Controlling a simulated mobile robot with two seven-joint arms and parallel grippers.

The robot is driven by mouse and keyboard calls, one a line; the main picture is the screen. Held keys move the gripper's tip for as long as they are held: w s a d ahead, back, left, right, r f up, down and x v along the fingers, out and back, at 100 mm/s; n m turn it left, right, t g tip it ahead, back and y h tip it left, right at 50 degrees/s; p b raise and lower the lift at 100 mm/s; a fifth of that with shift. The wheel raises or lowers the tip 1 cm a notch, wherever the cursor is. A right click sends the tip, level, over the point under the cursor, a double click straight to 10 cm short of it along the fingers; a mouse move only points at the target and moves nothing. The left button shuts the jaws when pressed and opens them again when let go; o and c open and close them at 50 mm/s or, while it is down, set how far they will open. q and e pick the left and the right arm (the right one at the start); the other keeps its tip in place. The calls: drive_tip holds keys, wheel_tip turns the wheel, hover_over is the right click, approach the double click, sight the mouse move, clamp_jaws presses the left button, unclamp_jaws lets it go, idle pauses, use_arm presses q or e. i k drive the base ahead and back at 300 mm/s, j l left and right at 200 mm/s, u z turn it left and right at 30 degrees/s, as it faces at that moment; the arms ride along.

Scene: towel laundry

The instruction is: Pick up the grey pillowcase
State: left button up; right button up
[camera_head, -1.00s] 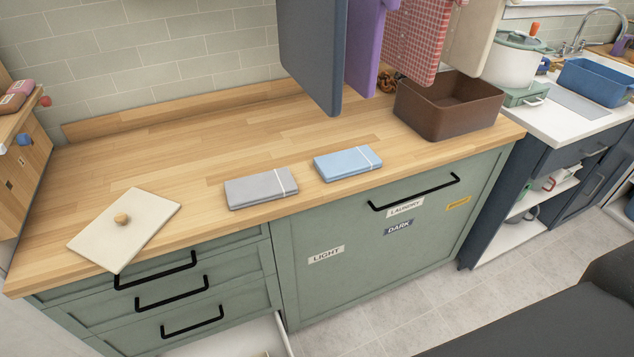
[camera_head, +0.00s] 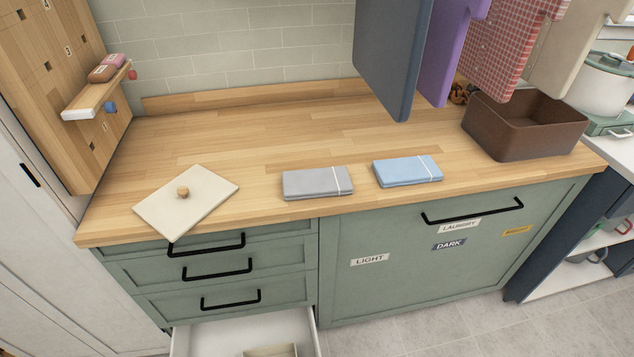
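The grey pillowcase (camera_head: 312,183) lies folded flat on the wooden counter (camera_head: 250,135), near its front edge. It has a white stripe near its right end. A similar folded blue cloth (camera_head: 407,171) lies just to its right, with a small gap between them. Neither of my grippers shows in the head view.
A cream lid-like board with a knob (camera_head: 210,207) lies left of the pillowcase. A brown bin (camera_head: 520,138) stands at the right. Dark grey (camera_head: 388,55), purple and checked cloths hang above the counter. A drawer (camera_head: 200,338) stands open below. The counter's back left is clear.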

sight(331, 181)
drive_tip(key=i+l+u, duration=0.15)
drive_tip(key=l+u, duration=0.2)
drive_tip(key=l, duration=0.4)
drive_tip(key=i+l+u, duration=0.1)
drive_tip(key=l+u, duration=0.25)
drive_tip(key=l, duration=0.45)
drive_tip(key=l+u, duration=0.3)
drive_tip(key=l, duration=0.45)
